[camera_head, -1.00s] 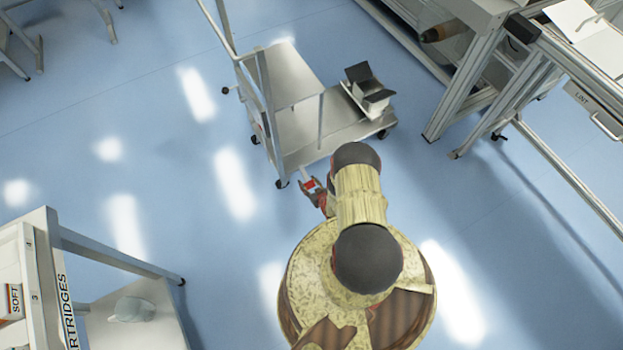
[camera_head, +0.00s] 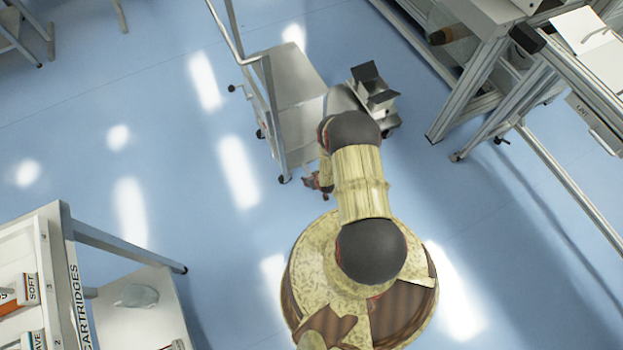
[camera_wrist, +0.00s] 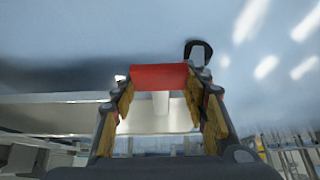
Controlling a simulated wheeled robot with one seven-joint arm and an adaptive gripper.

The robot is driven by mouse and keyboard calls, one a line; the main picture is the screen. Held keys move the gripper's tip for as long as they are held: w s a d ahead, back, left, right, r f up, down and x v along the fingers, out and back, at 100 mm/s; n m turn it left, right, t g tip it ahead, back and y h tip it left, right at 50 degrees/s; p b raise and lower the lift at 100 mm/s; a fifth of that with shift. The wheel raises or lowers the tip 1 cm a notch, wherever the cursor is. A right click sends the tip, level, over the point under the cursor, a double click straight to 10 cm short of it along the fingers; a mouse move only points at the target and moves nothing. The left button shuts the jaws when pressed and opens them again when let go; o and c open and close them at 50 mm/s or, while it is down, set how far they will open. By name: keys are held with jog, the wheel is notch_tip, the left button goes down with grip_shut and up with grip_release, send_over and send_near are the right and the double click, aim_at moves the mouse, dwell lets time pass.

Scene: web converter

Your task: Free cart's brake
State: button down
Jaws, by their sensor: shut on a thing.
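The grey cart (camera_head: 293,82) stands on the blue floor in the upper middle of the head view, with its lower deck partly hidden behind my arm. My gripper (camera_head: 313,183) is low at the cart's near end, close to a caster. In the wrist view my gripper (camera_wrist: 160,90) has its two fingers on either side of a red brake piece (camera_wrist: 159,76), shut on it. A pale stem (camera_wrist: 160,102) shows below the red piece. The cart's pale deck edge (camera_wrist: 60,112) runs across behind the fingers. The exact contact at the fingertips is hard to see.
A dark and grey holder (camera_head: 371,88) sits at the cart's right end. A metal-framed machine (camera_head: 470,85) stands at right. A cartridge shelf (camera_head: 62,262) stands at lower left. The floor left of the cart is clear.

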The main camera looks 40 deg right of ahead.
jog(key=shift+w+r, duration=0.1)
jog(key=shift+r, duration=0.1)
jog(key=c, duration=1)
grip_release()
jog(key=shift+o, duration=0.2)
jog(key=v, duration=1.2)
jog(key=shift+f, duration=0.1)
